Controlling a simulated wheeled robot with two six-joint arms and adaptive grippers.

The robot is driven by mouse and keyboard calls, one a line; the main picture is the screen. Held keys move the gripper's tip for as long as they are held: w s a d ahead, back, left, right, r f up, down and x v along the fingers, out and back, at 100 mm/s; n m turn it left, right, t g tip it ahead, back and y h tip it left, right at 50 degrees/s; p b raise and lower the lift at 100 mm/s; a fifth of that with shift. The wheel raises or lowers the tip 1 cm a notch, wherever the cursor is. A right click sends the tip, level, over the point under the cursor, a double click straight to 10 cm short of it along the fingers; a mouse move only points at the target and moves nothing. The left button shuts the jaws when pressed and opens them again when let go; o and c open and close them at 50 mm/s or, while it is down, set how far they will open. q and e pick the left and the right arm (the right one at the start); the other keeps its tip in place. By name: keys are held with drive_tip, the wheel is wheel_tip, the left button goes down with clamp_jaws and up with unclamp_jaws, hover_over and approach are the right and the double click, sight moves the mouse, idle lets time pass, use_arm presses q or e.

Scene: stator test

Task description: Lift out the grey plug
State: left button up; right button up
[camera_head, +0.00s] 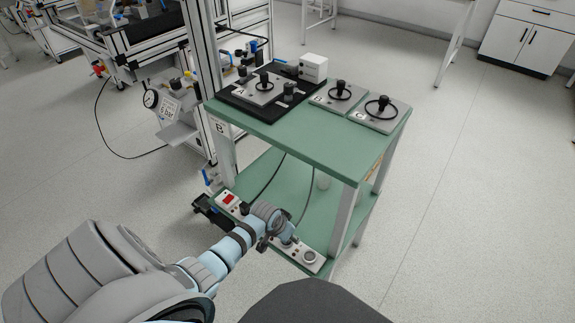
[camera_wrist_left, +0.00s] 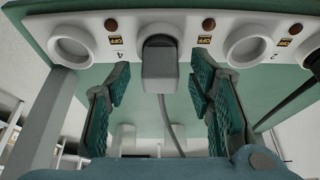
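In the left wrist view the grey plug (camera_wrist_left: 160,66) sits in a round socket of a pale socket strip (camera_wrist_left: 226,24). Its grey cable (camera_wrist_left: 172,125) runs away below it. My left gripper (camera_wrist_left: 160,85) is open, with one green-padded finger on each side of the plug and a gap to both. In the head view my left gripper (camera_head: 280,230) is over the strip (camera_head: 311,258) on the cart's lower shelf. It largely hides the plug there. My right gripper is not in view.
Plates with black handwheels (camera_head: 380,107) and a white box (camera_head: 313,68) stand on top. Floor to the right is clear.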

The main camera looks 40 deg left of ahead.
use_arm(q)
clamp_jaws()
drive_tip(key=shift+r, duration=0.15)
